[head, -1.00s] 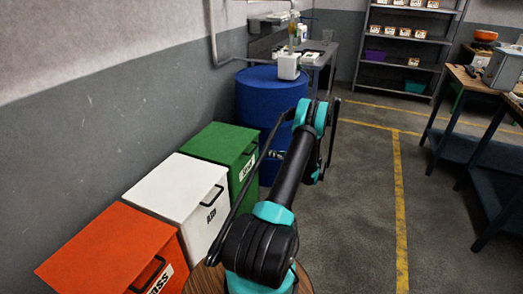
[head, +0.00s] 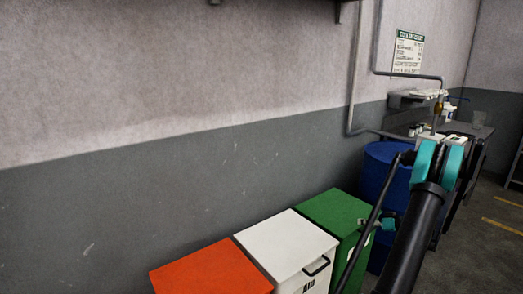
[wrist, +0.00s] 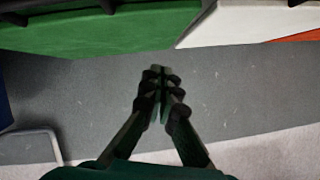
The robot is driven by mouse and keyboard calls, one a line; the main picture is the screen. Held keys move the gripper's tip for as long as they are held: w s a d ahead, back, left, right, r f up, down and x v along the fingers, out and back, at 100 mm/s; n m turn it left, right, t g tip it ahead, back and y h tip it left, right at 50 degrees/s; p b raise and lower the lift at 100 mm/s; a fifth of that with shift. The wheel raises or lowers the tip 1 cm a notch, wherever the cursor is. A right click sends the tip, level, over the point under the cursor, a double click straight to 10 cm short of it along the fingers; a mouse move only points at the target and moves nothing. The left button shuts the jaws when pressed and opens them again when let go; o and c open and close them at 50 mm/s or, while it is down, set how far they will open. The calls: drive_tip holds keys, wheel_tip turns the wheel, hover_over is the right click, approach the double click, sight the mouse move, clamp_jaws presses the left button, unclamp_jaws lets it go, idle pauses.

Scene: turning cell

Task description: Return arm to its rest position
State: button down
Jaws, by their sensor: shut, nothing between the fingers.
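My gripper (wrist: 161,95) shows in the wrist view with its two fingers together and nothing between them. In that view it is over the grey lower wall, with the green bin (wrist: 95,32) and the white bin (wrist: 235,20) at the top edge. In the head view my arm (head: 418,235) rises from the bottom right, in front of the blue drum (head: 378,170).
In the head view the orange bin (head: 210,272), white bin (head: 285,245) and green bin (head: 335,212) stand in a row along the wall. A wall pipe (head: 352,80) and a notice (head: 408,52) are behind. Open floor (head: 495,220) shows at the right.

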drive_tip(key=s+a+r+m+g+h, duration=0.1)
drive_tip(key=s+a+r+g, duration=0.2)
drive_tip(key=a, duration=0.4)
drive_tip(key=s+a+r+m+h, duration=0.1)
drive_tip(key=s+a+r+h, duration=0.15)
drive_tip(key=s+a, duration=0.4)
drive_tip(key=s+a+r+m+g, duration=0.1)
drive_tip(key=s+a+r+g, duration=0.2)
drive_tip(key=a, duration=0.6)
drive_tip(key=s+a+m+h, duration=0.1)
drive_tip(key=s+a+h, duration=0.1)
drive_tip(key=s, duration=0.9)
drive_tip(key=s+a+m+h, duration=0.1)
drive_tip(key=s+a+h, duration=0.2)
drive_tip(key=s, duration=0.9)
drive_tip(key=shift+a+f+t, duration=0.15)
drive_tip(key=shift+f+t, duration=0.15)
drive_tip(key=shift+h, duration=0.25)
